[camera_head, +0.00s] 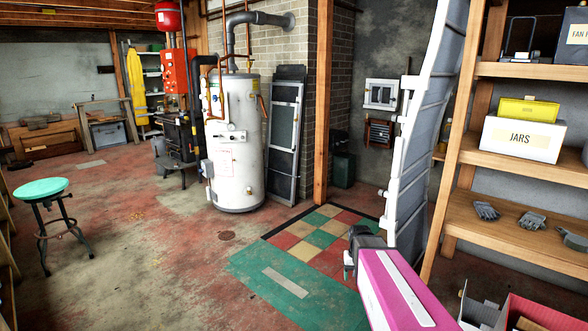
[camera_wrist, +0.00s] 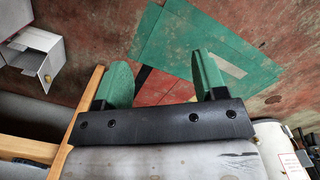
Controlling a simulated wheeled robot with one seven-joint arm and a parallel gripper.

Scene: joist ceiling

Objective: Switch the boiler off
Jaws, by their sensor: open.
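A white cylindrical boiler tank (camera_head: 236,150) stands upright against the brick wall, left of the middle in the head view. A small control panel with a dark knob (camera_head: 236,136) is on its front, with a red-lettered label below. Part of the white tank (camera_wrist: 275,145) also shows at the lower right of the wrist view. An orange-red unit (camera_head: 177,72) hangs on the wall left of the tank. My gripper (camera_wrist: 163,75) shows two green fingers spread apart with nothing between them. It is well away from the tank, and the knob's setting is too small to read.
A wooden post (camera_head: 323,100) and shelving (camera_head: 520,70) stand to the right. A green-topped stool (camera_head: 41,189) is at left. The floor before the tank is clear.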

